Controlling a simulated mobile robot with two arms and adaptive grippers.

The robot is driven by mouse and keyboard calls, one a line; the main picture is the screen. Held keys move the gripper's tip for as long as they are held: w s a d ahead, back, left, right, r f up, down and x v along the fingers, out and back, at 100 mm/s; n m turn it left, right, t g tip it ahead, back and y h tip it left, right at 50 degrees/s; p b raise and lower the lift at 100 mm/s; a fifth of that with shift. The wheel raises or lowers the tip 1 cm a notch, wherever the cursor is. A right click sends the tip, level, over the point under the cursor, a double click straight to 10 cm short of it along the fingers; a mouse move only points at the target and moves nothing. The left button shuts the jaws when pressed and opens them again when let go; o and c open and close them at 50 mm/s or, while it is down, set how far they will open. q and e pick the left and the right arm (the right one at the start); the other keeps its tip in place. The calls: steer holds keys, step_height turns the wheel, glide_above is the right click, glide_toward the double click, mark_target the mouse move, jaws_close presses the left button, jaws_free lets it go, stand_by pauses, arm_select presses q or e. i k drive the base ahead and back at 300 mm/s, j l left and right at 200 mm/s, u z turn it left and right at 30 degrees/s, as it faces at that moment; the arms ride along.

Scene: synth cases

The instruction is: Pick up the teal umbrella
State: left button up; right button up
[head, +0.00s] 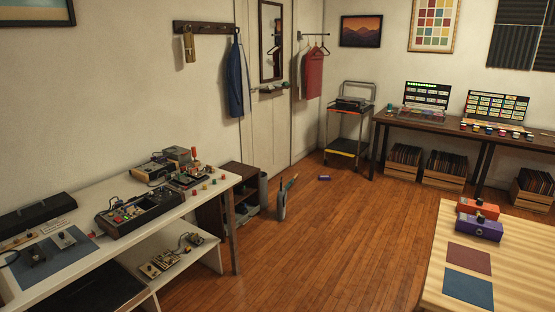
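A slim teal item (291,183), which looks like the teal umbrella, sticks up at a tilt from a narrow grey holder (281,207). The holder stands on the wooden floor in front of the door, right of the white table. Another thin item beside it also sticks up; it is too small to tell what it is. The lower part of the teal item is hidden in the holder. Neither of my grippers is in view.
The white table (60,278) with electronic gear fills the left. A dark low shelf (238,172) and a grey cylinder (263,189) stand close behind the holder. A small dark item (324,178) lies on the floor. A wooden table (520,262) stands right; the middle floor is clear.

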mark_target(290, 183)
steer(key=i, duration=0.45)
steer(key=i+j+z, duration=0.15)
steer(key=i, duration=0.8)
steer(key=i+j+z, duration=0.15)
steer(key=i, duration=0.35)
steer(key=i+j, duration=0.2)
steer(key=i, duration=0.25)
steer(key=i+l+z, duration=0.2)
steer(key=i, duration=0.55)
steer(key=i+l+z, duration=0.2)
steer(key=i, duration=0.5)
steer(key=i+l+u, duration=0.15)
steer(key=i+u, duration=0.25)
steer(key=i+l+u, duration=0.35)
steer(key=i, duration=0.15)
steer(key=i+l+u, duration=0.4)
steer(key=j, duration=0.1)
